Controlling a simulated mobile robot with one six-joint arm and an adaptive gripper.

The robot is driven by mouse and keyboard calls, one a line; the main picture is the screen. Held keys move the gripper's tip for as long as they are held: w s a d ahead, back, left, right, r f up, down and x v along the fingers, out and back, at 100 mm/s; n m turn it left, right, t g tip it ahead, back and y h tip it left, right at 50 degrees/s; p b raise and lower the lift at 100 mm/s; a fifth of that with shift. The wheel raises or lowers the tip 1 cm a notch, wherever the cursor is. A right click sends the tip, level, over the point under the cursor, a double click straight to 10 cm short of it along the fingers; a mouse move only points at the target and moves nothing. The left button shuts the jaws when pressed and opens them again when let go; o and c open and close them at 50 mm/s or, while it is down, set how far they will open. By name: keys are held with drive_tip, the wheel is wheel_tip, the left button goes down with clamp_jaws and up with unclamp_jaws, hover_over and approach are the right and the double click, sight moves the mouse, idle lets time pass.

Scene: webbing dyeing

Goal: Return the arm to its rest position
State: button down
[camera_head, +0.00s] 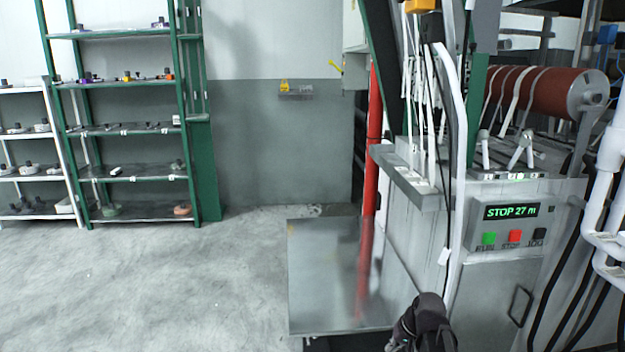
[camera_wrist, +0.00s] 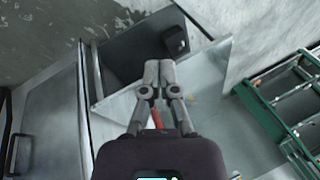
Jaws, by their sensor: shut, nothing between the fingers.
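My gripper (camera_wrist: 159,72) shows in the wrist view with its two grey fingers pressed together and nothing between them. It points away from the camera, over a dark recess beside grey metal panels. In the head view, a dark part of my arm (camera_head: 424,322) shows at the bottom edge, right of centre, in front of the grey machine cabinet (camera_head: 495,285). The fingertips cannot be made out clearly in that view.
The machine's display (camera_head: 511,211) reads "STOP 27 m", above green, red and black buttons. A red pipe (camera_head: 374,150) stands beside a grey metal plate (camera_head: 325,275). A green shelf rack (camera_head: 187,120) is at left; it also shows in the wrist view (camera_wrist: 262,105). Open floor (camera_head: 200,285) lies between.

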drive_tip(key=s+a+f+n+g+h, duration=0.1)
drive_tip(key=s+a+n+g+h, duration=0.2)
drive_tip(key=s, duration=0.6)
wheel_tip(320, 180, up, 25)
drive_tip(key=a+p, duration=0.1)
drive_tip(key=p, duration=2.4)
drive_tip(key=shift+w+m+t+h, duration=0.2)
drive_tip(key=shift+m+t+h, duration=0.1)
